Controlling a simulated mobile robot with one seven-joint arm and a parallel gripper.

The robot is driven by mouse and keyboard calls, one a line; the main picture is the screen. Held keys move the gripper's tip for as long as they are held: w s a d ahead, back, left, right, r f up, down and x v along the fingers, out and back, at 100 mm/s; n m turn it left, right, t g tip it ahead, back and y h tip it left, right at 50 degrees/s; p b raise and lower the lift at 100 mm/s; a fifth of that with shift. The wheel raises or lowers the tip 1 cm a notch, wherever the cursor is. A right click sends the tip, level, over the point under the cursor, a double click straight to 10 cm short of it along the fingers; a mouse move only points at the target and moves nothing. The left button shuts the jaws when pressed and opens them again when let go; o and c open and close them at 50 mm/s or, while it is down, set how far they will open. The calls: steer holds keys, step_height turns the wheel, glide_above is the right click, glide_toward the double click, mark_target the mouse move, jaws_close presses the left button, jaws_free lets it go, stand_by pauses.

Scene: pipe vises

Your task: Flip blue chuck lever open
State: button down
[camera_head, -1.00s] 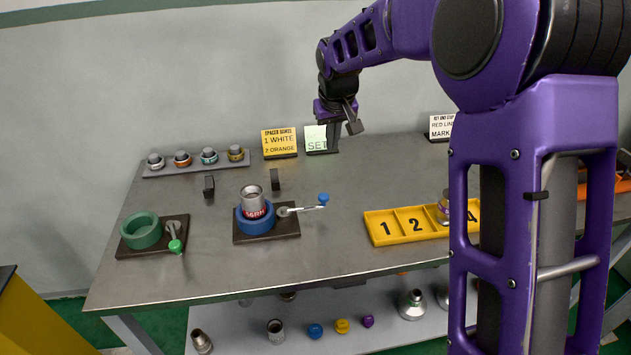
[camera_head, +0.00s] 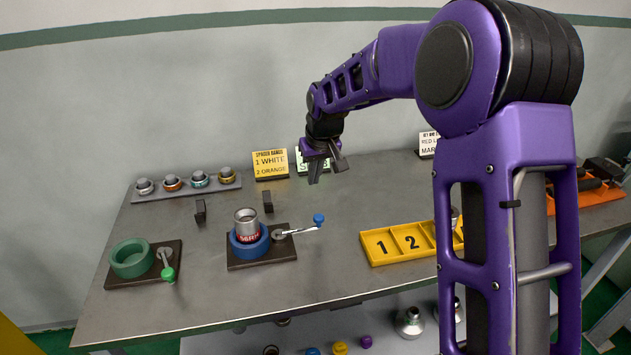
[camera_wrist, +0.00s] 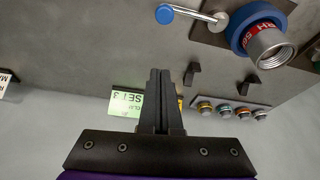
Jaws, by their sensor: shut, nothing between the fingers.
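The blue chuck (camera_head: 249,246) sits on a dark base plate, with a silver pipe piece (camera_head: 246,222) with a red band upright in it. Its lever (camera_head: 300,231) is a silver arm with a blue knob (camera_head: 318,220), pointing right and away from the chuck. In the wrist view the chuck (camera_wrist: 244,24) is at the upper right and the blue knob (camera_wrist: 165,14) at the top. My gripper (camera_head: 314,181) is above the table's back part, behind and above the lever, apart from it. Its fingers (camera_wrist: 160,75) are together and empty in the wrist view.
A green chuck (camera_head: 132,258) with a green-knobbed lever (camera_head: 167,270) stands left. Two small dark blocks (camera_head: 200,212) stand behind the chucks. A yellow numbered tray (camera_head: 376,248) is right. A rack of fittings (camera_head: 187,189) and sign cards (camera_head: 270,163) line the back.

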steer(key=x, duration=0.8)
steer(key=shift+s+b, duration=0.1)
steer(key=shift+b, duration=0.3)
steer(key=shift+s+d, duration=0.25)
steer(key=shift+s, duration=0.25)
steer(key=shift+s+d, duration=0.3)
steer(key=shift+s, duration=0.25)
steer(key=shift+s+d+f, duration=0.1)
steer(key=shift+s+d, duration=0.15)
steer(key=shift+s, duration=0.5)
